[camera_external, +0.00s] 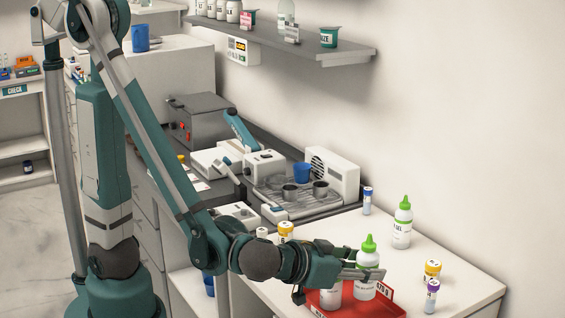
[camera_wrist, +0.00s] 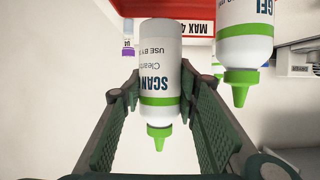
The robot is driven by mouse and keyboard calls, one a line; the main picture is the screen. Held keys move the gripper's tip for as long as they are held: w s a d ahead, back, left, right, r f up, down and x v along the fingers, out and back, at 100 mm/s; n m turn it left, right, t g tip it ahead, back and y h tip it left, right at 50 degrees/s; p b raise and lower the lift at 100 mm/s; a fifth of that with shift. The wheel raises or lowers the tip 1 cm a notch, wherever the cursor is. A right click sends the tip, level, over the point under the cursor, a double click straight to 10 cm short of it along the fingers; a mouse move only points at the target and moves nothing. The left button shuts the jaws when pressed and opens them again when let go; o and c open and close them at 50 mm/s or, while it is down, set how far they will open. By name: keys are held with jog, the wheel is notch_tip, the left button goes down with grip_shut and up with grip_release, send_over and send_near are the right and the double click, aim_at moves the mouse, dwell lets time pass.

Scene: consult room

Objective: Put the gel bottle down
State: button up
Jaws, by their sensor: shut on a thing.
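A white gel bottle (camera_external: 367,285) with a green nozzle cap is between my gripper's fingers (camera_external: 362,273), which are shut on it. It looks upright, over or in the red tray (camera_external: 387,309); I cannot tell whether its base touches. In the wrist view the held bottle (camera_wrist: 160,75) appears upside down, with "SCAN" on its label, between the two fingers (camera_wrist: 160,105). The red tray edge (camera_wrist: 175,4) shows beyond it. Another white labelled container (camera_external: 331,296) is at the tray's left, its top hidden by my gripper.
A similar green-capped bottle (camera_external: 402,230) stands on the counter behind. A yellow-capped jar (camera_external: 432,271) and a purple-capped tube (camera_external: 431,298) are right of the tray. A blue-capped tube (camera_external: 367,200) and a white machine (camera_external: 335,175) are farther back. Some counter at right is clear.

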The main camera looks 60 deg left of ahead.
aim_at(356, 291)
jog(key=shift+f+b, duration=0.35)
jog(key=shift+f, duration=0.95)
jog(key=shift+f+b, duration=0.7)
jog(key=shift+f, duration=1.4)
jog(key=shift+f, duration=0.1)
jog(key=o, duration=0.7)
jog(key=shift+o, duration=0.3)
jog(key=shift+s+r, duration=0.1)
jog(key=shift+r, duration=0.1)
jog(key=p+v, duration=0.3)
jog(key=v, duration=0.8)
jog(key=shift+s, duration=0.35)
jog(key=shift+r, duration=0.15)
